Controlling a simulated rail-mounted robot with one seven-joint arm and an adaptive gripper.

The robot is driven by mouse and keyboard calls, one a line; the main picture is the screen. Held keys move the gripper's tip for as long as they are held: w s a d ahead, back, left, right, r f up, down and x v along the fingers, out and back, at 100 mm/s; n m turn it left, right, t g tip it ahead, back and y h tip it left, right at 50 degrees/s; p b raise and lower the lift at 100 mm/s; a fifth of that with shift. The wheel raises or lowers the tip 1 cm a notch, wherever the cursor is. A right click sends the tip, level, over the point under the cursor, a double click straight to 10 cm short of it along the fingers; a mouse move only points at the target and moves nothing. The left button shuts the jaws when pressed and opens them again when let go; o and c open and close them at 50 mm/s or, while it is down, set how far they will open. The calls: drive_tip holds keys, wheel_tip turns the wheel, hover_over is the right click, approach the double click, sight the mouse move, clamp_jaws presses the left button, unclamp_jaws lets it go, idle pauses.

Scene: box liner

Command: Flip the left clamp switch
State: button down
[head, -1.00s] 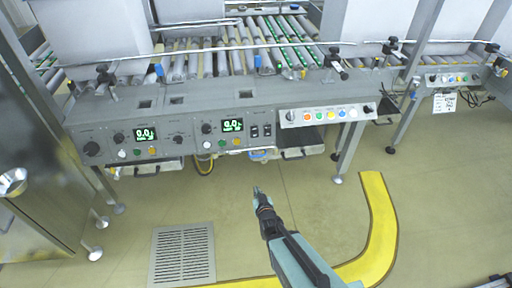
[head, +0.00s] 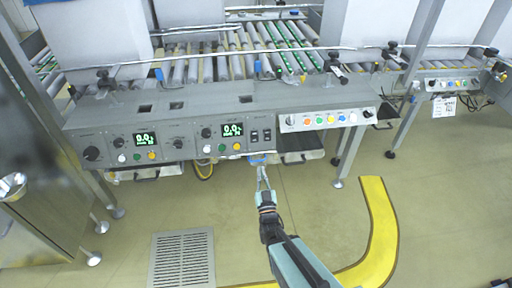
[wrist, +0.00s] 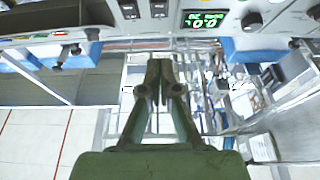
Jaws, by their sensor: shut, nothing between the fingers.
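Two small black rocker switches sit side by side on the grey control panel, right of the right green display. The left switch (head: 254,136) is the one nearer that display; the right switch (head: 266,134) is beside it. Their labels are too small to read. Both also show at the top edge in the wrist view, where the one nearer the display (wrist: 158,9) is on the right. My gripper (head: 262,172) is shut and empty, just below and in front of the panel's lower edge, apart from the switches. Its fingertips (wrist: 159,65) point toward the panel's underside.
Knobs and coloured buttons lie left of the switches around the green display (head: 232,129). A white button box (head: 325,117) projects to the right. The floor in front is open.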

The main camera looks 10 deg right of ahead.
drive_tip(key=b, duration=1.5)
approach(254, 139)
wheel_tip(254, 139, up, 3)
drive_tip(key=w, duration=0.2)
drive_tip(key=shift+w+d+f+b, duration=0.2)
drive_tip(key=shift+w+b, duration=0.2)
drive_tip(key=shift+w, duration=0.55)
drive_tip(key=shift+w+d+f+b, duration=0.15)
drive_tip(key=shift+w+b, duration=0.2)
drive_tip(key=shift+w, duration=0.6)
drive_tip(key=shift+a, duration=0.1)
